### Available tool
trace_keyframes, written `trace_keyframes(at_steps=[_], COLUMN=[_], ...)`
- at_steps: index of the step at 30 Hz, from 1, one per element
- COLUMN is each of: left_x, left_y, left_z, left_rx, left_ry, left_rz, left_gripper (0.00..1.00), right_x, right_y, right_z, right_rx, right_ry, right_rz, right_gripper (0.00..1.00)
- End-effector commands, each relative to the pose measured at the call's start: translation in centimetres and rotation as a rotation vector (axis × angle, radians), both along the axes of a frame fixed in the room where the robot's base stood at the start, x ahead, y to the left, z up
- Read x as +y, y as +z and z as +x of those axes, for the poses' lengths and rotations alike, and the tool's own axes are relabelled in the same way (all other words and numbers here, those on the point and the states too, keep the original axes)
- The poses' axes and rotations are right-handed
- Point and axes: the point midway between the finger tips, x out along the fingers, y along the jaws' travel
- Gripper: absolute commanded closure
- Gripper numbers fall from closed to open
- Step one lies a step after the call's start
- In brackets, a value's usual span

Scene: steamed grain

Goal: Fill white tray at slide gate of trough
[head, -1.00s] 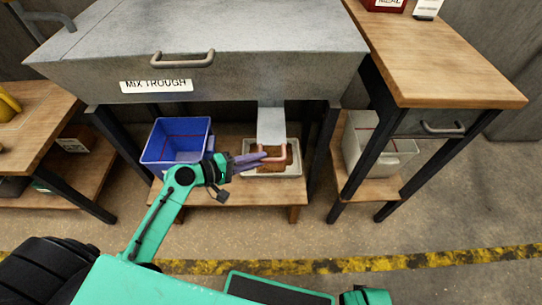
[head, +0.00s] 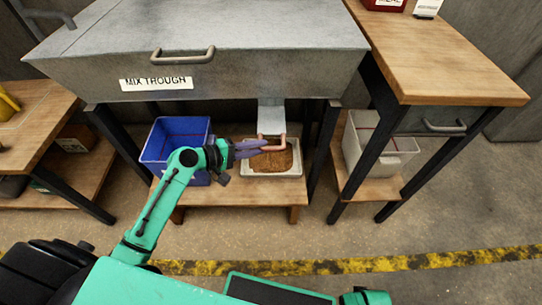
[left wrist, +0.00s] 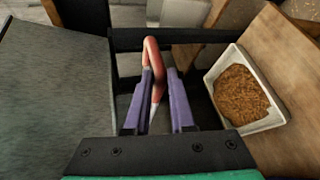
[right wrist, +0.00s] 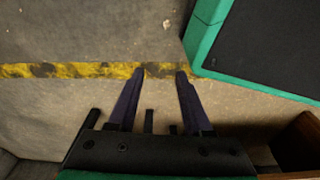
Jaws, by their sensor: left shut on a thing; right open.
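The grey mix trough (head: 240,78) has a metal slide gate (head: 271,118) at its lower front, with a copper-red handle (head: 280,145). My left gripper (head: 263,147) is shut on this handle; the handle (left wrist: 152,52) also shows between the fingers in the left wrist view. The white tray (head: 272,176) stands on the low wooden shelf below the gate and holds a broad layer of brown grain. The tray also shows right of the gripper in the left wrist view (left wrist: 276,118). My right gripper (right wrist: 160,74) is open and empty above the floor.
A blue bin (head: 160,150) stands left of the tray on the shelf. A pale bin (head: 400,150) sits under the right wooden table (head: 440,70). Dark trough legs (head: 325,150) flank the shelf. The floor in front, with a yellow-black stripe (head: 400,257), is clear.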

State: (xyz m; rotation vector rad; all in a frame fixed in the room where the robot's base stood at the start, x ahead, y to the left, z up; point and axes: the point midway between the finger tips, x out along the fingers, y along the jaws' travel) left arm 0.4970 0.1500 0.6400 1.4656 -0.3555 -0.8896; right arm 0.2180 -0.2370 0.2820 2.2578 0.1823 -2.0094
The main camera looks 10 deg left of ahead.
Motion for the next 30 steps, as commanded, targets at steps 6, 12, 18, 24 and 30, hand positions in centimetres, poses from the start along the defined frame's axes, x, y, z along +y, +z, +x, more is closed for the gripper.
trace_keyframes(at_steps=[6, 12, 18, 24, 30], left_x=[0.6, 0.6, 0.4, 0.3, 0.3], left_y=[0.7, 0.7, 0.5, 0.4, 0.3], left_z=[0.6, 0.6, 0.4, 0.3, 0.3], left_rx=[-0.02, -0.022, -0.015, -0.012, -0.011], left_ry=[0.02, 0.02, 0.015, 0.011, 0.01], left_rz=[0.003, 0.003, 0.001, 0.0, 0.0], left_gripper=[1.0, 0.61, 0.42, 0.42, 0.42], right_x=[0.0, 0.0, 0.0, 0.0, -0.5], right_y=[0.0, 0.0, 0.0, -0.2, -2.3], right_z=[0.0, 0.0, 0.0, -0.2, -2.2], right_rx=[0.0, 0.0, 0.0, 0.001, 0.008], right_ry=[0.0, 0.0, 0.0, 0.001, 0.011], right_rz=[0.0, 0.0, 0.0, 0.0, -0.006], right_gripper=[0.5, 0.5, 0.5, 0.5, 0.5])
